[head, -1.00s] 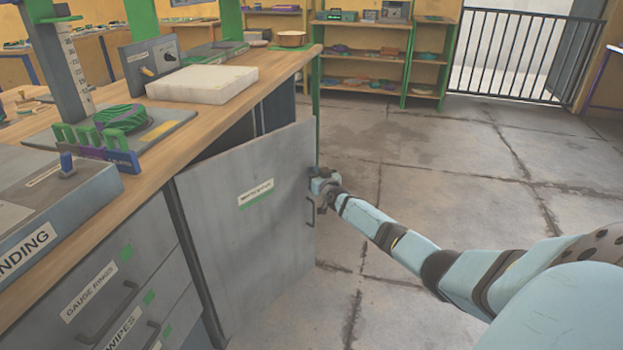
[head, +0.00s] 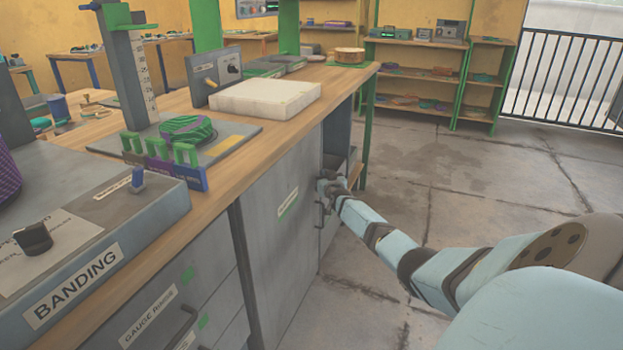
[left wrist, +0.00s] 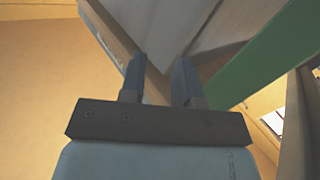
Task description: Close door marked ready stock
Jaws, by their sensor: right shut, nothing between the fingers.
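The grey cabinet door (head: 275,240) under the bench carries a white and green label whose text is too small to read. It stands partly open, with a gap at its right edge showing the cabinet interior (head: 337,140). A dark handle (head: 319,216) is near that edge. My right gripper (head: 324,186) is shut and empty at the door's right edge, just above the handle; whether it touches is hard to tell. My left gripper (left wrist: 159,68) shows only in the left wrist view, fingers apart, below a pale angular surface.
The wooden bench (head: 225,150) holds a white block (head: 265,97), a gauge stand and a banding unit (head: 90,255). Drawers (head: 165,310) are left of the door. Open concrete floor lies to the right, with shelves (head: 420,75) behind.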

